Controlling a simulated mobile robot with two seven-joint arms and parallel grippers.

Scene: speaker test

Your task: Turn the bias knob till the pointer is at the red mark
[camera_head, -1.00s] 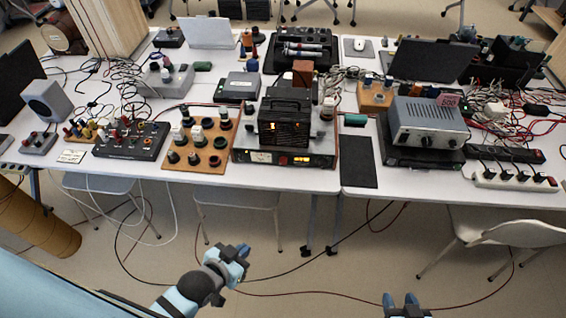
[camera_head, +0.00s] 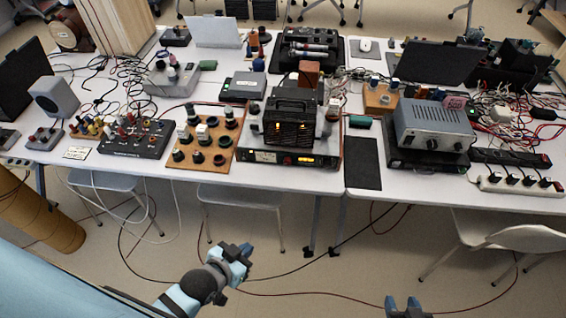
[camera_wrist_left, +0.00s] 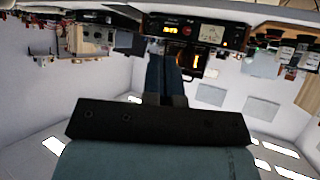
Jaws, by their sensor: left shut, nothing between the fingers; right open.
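A black tube amplifier (camera_head: 292,122) with glowing orange lights stands mid-table. Under it is a black front panel (camera_head: 290,158) with a small meter, a red spot and orange displays. The same panel shows in the left wrist view (camera_wrist_left: 203,31), with a round red part (camera_wrist_left: 187,30) beside the meter. The bias knob, its pointer and its red mark are too small to make out. My left gripper (camera_head: 240,252) is shut and empty, in front of and below the table edge; its fingers show in the left wrist view (camera_wrist_left: 163,75). My right gripper (camera_head: 403,302) is open and empty at the bottom.
A wooden board with tubes (camera_head: 203,145) and a black control box (camera_head: 137,138) lie left of the amplifier. A dark mat (camera_head: 363,162) and a silver unit with knobs (camera_head: 433,127) stand right. Chairs (camera_head: 515,238) are under the table.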

